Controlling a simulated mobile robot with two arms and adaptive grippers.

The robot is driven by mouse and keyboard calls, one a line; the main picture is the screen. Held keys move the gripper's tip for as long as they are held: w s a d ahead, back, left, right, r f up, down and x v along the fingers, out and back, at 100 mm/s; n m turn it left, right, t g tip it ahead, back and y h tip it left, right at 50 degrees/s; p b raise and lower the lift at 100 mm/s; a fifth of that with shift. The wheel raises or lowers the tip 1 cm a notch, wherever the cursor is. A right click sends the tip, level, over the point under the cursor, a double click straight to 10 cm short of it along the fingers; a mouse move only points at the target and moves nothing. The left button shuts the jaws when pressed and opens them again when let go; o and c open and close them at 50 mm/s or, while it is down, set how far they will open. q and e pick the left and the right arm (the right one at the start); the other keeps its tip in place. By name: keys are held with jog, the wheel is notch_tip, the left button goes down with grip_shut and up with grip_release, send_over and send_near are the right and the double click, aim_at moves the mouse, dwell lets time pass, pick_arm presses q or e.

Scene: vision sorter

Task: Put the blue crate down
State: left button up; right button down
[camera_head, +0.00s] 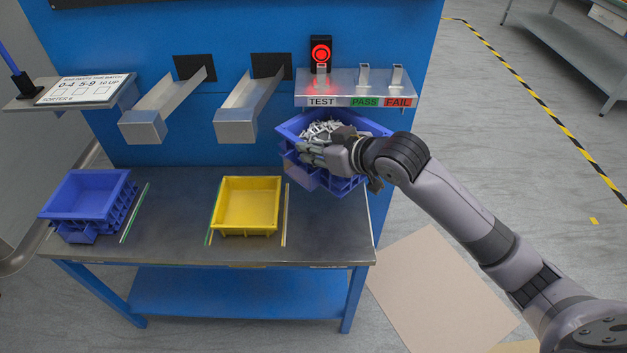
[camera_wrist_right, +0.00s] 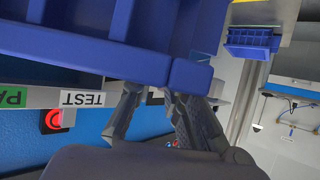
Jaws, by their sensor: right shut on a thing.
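A blue crate (camera_head: 328,182) filled with grey metal parts (camera_head: 325,131) is at the right end of the workbench, below the TEST shelf. My right gripper (camera_head: 312,151) is shut on this crate at its near side. In the wrist view, the crate (camera_wrist_right: 110,50) fills the top, with the gripper fingers (camera_wrist_right: 165,108) against its edge. Whether its underside touches the bench is hard to tell. A second blue crate (camera_head: 72,190), empty, stands on the left of the bench; it also shows in the wrist view (camera_wrist_right: 250,39). My left gripper is not in view.
The workbench (camera_head: 180,215) holds an empty yellow tray (camera_head: 247,231) in the middle. Coloured strips mark the top beside the containers. Two metal chutes (camera_head: 165,100) and the TEST/PASS/FAIL shelf (camera_head: 355,88) with a lit red light (camera_head: 320,53) stick out above it.

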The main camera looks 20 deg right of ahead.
jog(key=f, duration=0.6)
jog(key=shift+s+d+f+b, duration=0.15)
jog(key=shift+s+f+b, duration=0.1)
jog(key=shift+f+b, duration=0.1)
jog(key=shift+w+f+b, duration=0.15)
jog(key=shift+f+b, duration=0.4)
jog(key=shift+f, duration=5.3)
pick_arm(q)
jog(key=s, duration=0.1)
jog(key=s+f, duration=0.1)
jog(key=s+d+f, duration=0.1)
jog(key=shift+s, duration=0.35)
pick_arm(e)
jog(key=shift+f, duration=0.1)
jog(key=c, duration=1.9)
grip_release()
jog(key=shift+s+f, duration=0.2)
jog(key=shift+f, duration=0.1)
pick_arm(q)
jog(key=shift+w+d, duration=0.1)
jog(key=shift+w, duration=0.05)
pick_arm(e)
jog(key=o, duration=0.3)
jog(key=shift+o, duration=0.2)
jog(key=shift+r, duration=0.1)
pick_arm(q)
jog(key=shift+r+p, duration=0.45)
pick_arm(e)
jog(key=v, duration=1.2)
